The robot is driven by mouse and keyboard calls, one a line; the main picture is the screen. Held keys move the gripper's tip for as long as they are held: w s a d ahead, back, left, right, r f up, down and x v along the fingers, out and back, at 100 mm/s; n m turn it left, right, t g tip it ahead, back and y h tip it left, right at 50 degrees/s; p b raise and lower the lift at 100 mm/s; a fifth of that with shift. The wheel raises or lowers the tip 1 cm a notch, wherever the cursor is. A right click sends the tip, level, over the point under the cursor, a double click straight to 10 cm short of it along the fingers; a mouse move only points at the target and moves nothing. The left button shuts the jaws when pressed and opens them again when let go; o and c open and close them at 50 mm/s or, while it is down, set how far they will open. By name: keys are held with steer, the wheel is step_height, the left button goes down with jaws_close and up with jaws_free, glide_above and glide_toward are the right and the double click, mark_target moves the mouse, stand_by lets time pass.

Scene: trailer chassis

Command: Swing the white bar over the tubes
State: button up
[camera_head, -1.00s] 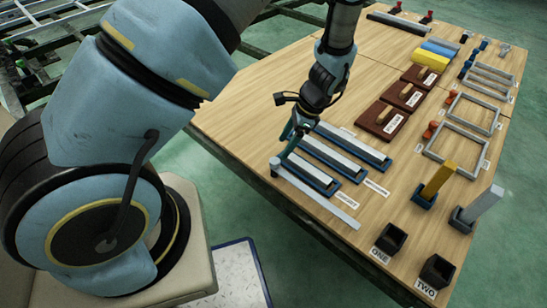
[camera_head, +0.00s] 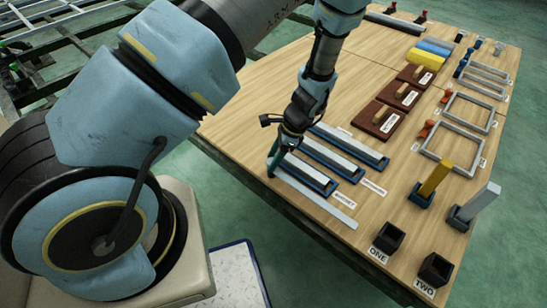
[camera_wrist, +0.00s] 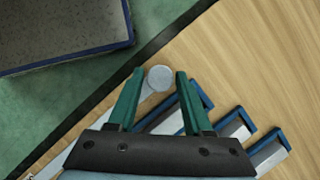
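The white bar (camera_head: 318,202) lies along the table's near edge, beside the nearest tube. In the wrist view the bar (camera_wrist: 62,152) runs to the lower left, partly behind my gripper, and has a round grey knob (camera_wrist: 159,77) at its upper end. Three pale tubes lie side by side in blue holders (camera_head: 312,180); their ends and holders (camera_wrist: 235,128) show in the wrist view, right of the bar. My gripper (camera_head: 270,173) points down at the bar's far-left end. Its green fingers (camera_wrist: 158,75) are open on both sides of the knob, with gaps showing; contact cannot be told.
Brown blocks with handles (camera_head: 381,116) stand behind the tubes. Black boxes marked ONE (camera_head: 388,238) and TWO (camera_head: 437,270), and upright yellow (camera_head: 434,180) and grey (camera_head: 480,204) posts stand to the right. Grey frames (camera_head: 453,148) lie further back. The left tabletop (camera_head: 245,120) is clear.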

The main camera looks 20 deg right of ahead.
jaws_close()
stand_by(1.0)
